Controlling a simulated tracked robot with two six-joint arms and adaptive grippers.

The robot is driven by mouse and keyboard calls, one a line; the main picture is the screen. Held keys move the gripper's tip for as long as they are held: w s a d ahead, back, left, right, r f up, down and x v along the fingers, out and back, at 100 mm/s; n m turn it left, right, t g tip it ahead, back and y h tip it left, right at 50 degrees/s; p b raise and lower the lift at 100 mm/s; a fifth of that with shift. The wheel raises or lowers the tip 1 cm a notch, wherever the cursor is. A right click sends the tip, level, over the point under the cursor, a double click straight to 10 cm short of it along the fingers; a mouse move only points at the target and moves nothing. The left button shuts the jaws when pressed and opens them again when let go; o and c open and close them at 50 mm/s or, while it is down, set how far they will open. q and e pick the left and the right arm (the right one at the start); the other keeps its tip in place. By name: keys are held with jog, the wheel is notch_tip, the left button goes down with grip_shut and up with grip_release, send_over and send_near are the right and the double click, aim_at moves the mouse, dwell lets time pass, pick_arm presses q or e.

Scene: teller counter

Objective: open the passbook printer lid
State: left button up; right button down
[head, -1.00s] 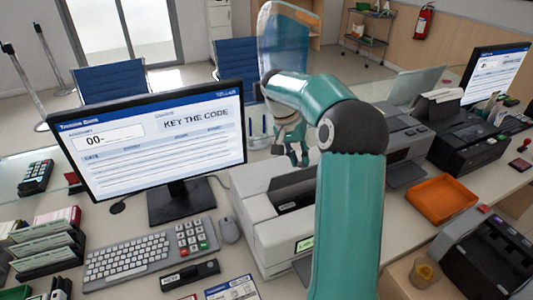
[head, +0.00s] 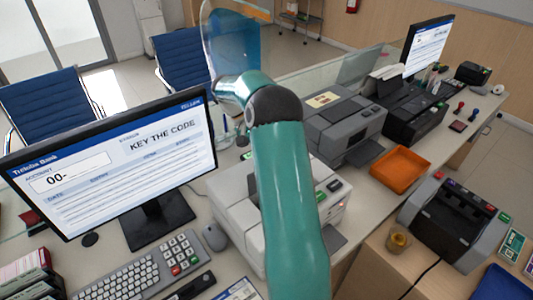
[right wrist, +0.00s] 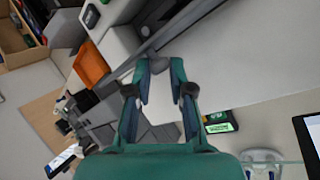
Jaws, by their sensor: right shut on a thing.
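The passbook printer (head: 230,190) is the white machine right of the near monitor, partly hidden behind my right arm in the head view. Its pale body also fills the upper right of the right wrist view (right wrist: 240,60). My right arm crosses over the printer, and its gripper is mostly hidden in the head view. In the right wrist view my right gripper (right wrist: 163,82) has its fingers at the printer's edge with a pale part between them, which looks like the lid. How far the lid is raised cannot be told. My left gripper is not in view.
A grey printer (head: 340,125), an orange tray (head: 400,168) and a banknote machine (head: 455,215) stand to the right.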

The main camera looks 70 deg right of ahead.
jog(key=shift+w+a+f, duration=0.2)
jog(key=shift+a+f, duration=0.05)
jog(key=shift+f, duration=0.5)
jog(key=c, duration=1.3)
grip_release()
jog(key=shift+o, duration=1.4)
jog(key=shift+w+d+f, duration=0.15)
jog(key=shift+w+d, duration=0.1)
jog(key=shift+s+r, duration=0.2)
jog(key=shift+r, duration=0.05)
jog(key=v, duration=1.2)
